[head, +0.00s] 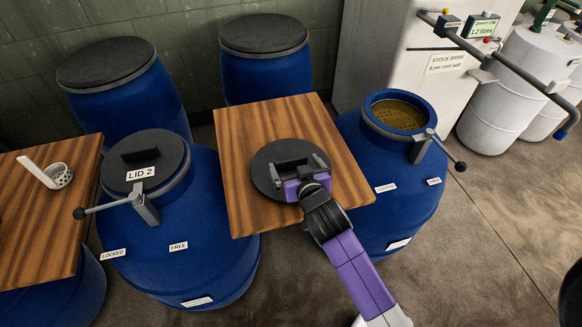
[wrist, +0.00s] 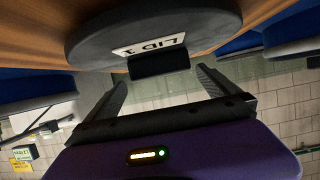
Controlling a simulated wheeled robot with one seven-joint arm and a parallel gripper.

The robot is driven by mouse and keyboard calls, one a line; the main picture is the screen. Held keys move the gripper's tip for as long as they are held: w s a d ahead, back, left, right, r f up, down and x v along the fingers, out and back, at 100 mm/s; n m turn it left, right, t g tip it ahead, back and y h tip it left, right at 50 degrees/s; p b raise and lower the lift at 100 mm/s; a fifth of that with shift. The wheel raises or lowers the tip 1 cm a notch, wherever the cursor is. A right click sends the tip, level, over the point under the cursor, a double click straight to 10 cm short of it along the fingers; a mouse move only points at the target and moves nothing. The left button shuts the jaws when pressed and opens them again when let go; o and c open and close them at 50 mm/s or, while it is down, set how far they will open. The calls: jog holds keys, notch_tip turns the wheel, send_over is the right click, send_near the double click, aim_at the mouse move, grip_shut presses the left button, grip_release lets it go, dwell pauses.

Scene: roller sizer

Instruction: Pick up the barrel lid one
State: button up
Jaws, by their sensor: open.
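Barrel lid one (head: 264,180) is a dark grey disc lying flat on a square wooden top. In the wrist view the lid (wrist: 95,38) shows a white "LID 1" label (wrist: 150,45) and a black block handle (wrist: 160,63). My gripper (head: 303,167) is over the lid, its jaws apart. In the wrist view the fingertips of my gripper (wrist: 161,79) stand wide on either side of the handle, with gaps at both sides. I cannot tell whether the tips reach past the handle. My gripper partly hides the lid in the head view.
The wooden top (head: 255,115) stands between a blue barrel (head: 195,220) closed by LID 2 (head: 146,160) and an open blue barrel (head: 385,205) with a lever (head: 440,145). Two lidded blue barrels (head: 130,100) (head: 262,75) stand behind. A second wooden top (head: 45,230) holds a strainer (head: 58,175).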

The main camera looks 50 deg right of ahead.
aim_at(291, 159)
jog(key=x, duration=0.4)
jog(key=shift+p, duration=0.35)
jog(key=c, duration=1.5)
jog(key=shift+r, duration=0.15)
